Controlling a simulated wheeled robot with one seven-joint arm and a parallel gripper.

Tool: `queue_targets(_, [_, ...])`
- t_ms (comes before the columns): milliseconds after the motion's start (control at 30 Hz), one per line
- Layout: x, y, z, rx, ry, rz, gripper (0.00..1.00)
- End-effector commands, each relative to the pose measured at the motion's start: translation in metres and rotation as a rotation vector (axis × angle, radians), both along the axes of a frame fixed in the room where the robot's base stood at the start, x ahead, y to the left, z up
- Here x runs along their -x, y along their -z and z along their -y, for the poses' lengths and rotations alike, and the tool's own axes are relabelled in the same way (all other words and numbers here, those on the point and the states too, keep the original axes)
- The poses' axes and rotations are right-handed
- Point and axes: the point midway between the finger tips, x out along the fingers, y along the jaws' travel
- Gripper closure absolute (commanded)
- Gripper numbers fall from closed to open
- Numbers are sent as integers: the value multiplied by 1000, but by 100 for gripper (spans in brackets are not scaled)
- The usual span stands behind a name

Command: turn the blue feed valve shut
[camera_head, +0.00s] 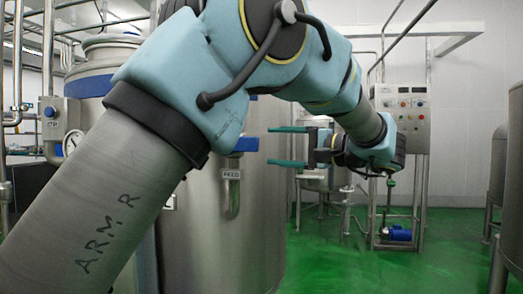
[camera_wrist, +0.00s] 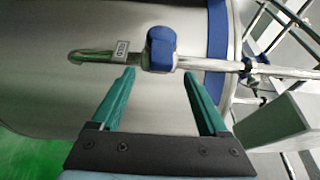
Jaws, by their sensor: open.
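The blue feed valve (camera_head: 246,145) sits on a pipe at the side of a large steel tank (camera_head: 258,220), with a FEED tag (camera_head: 231,174) just below it. In the wrist view the valve's blue handle (camera_wrist: 161,48) lies just beyond the fingertips, roughly centred between them, with the tag (camera_wrist: 121,49) to its left. My gripper (camera_head: 268,146) has two teal fingers, spread apart and pointing left at the valve in the head view. The gripper (camera_wrist: 159,72) is open and empty, and appears apart from the handle. My arm covers part of the tank.
A second tagged valve (camera_head: 50,112) and a round gauge (camera_head: 73,142) are at the left. A control panel (camera_head: 405,103) with buttons stands behind my wrist, above a blue pump (camera_head: 399,233). Green floor (camera_head: 335,262) is clear at the lower middle. More tanks stand right.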

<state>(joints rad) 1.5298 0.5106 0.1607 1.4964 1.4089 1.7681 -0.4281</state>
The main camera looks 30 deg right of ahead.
Motion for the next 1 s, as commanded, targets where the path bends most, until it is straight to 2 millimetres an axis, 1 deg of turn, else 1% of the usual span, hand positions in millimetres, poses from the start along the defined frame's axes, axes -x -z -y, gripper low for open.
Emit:
queue_targets(33, [8, 1, 4, 1, 2, 0, 22])
queue_targets(100, [16, 1, 8, 1, 2, 2, 22])
queue_targets(300, [28, 1, 13, 0, 1, 0, 22])
queue_targets(1000, [28, 0, 13, 0, 0, 0, 22])
